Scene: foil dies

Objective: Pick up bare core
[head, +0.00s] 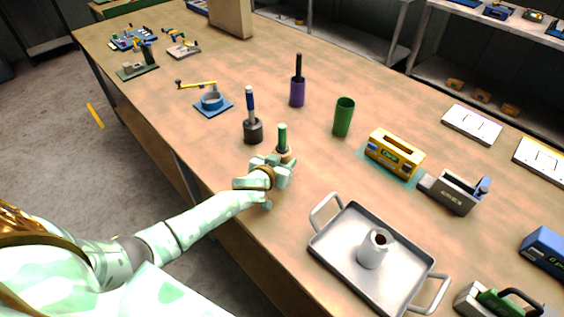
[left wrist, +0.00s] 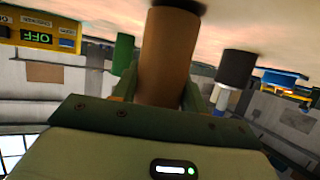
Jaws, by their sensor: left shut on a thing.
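My left gripper (head: 280,170) is at the near edge of the workbench, shut on a brown cylinder. In the left wrist view this plain brown cylinder (left wrist: 166,58), which looks like the bare core, stands between the fingers. A dark round part shows at its top end in that view, and its other end is hidden by the gripper. In the head view a green upright handle (head: 282,135) rises just behind the hand, with a tan part below it. I cannot tell whether they are joined to the brown cylinder. My right gripper is not in view.
A grey tray (head: 333,252) with a white hollow cylinder (head: 372,250) lies to the right. A dark-based blue-handled tool (head: 252,128), a purple holder (head: 297,92), a green cup (head: 343,117) and a yellow device (head: 394,155) stand around the hand.

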